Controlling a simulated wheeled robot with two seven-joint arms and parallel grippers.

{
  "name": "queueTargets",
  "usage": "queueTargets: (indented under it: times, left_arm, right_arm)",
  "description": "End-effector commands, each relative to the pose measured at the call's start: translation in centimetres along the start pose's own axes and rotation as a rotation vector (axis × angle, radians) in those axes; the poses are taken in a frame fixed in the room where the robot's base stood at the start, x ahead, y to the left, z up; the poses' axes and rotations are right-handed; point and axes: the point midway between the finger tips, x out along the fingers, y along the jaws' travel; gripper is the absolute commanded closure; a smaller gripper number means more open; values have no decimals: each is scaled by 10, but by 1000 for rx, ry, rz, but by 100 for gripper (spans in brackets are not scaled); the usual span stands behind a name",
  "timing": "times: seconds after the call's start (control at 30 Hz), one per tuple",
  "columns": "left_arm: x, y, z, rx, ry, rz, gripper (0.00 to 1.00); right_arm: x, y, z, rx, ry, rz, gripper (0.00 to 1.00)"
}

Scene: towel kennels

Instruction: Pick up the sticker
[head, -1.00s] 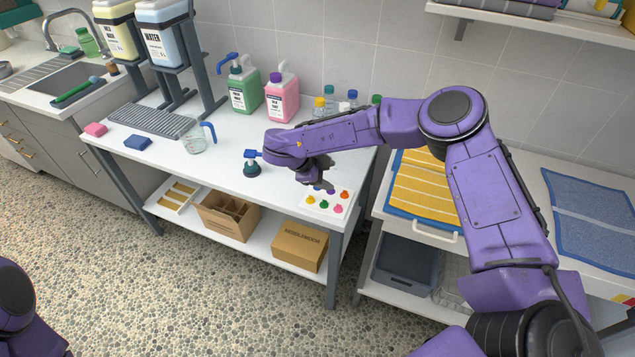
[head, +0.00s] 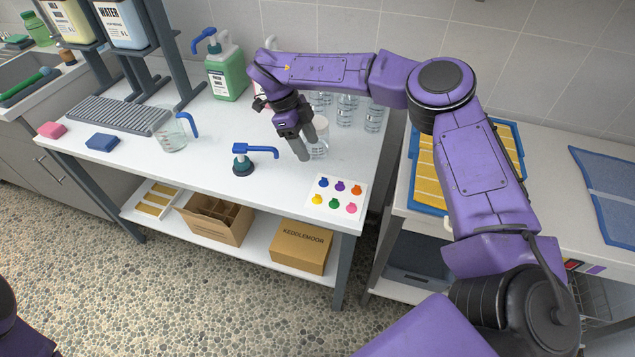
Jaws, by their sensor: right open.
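A white sticker sheet (head: 336,197) lies flat on the white table near its front right corner. It bears several coloured stickers in two rows: blue, purple and orange above, yellow, green and pink below. My right gripper (head: 312,148) is open and points down above the table, behind and a little left of the sheet. Its fingers are in front of a clear bottle (head: 318,140), and I cannot tell whether they touch it. My left gripper is out of view; only a bit of my left arm shows at the lower left edge.
Several clear bottles and a green jug (head: 226,75) stand behind.

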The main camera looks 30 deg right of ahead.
Motion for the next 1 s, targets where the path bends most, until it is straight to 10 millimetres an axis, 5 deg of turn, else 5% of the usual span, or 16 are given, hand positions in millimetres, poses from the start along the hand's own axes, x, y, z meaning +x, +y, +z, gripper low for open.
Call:
queueTargets:
  times: [0.07,0.7,0.97,1.0]
  left_arm:
    - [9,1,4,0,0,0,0]
    - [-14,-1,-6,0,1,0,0]
    - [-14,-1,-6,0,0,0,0]
    - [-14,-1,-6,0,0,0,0]
  right_arm:
    - [12,-1,3,1,1,1,40]
    - [108,6,-12,6,2,4,40]
    - [114,5,-10,5,0,0,40]
    - [114,5,-10,5,0,0,50]
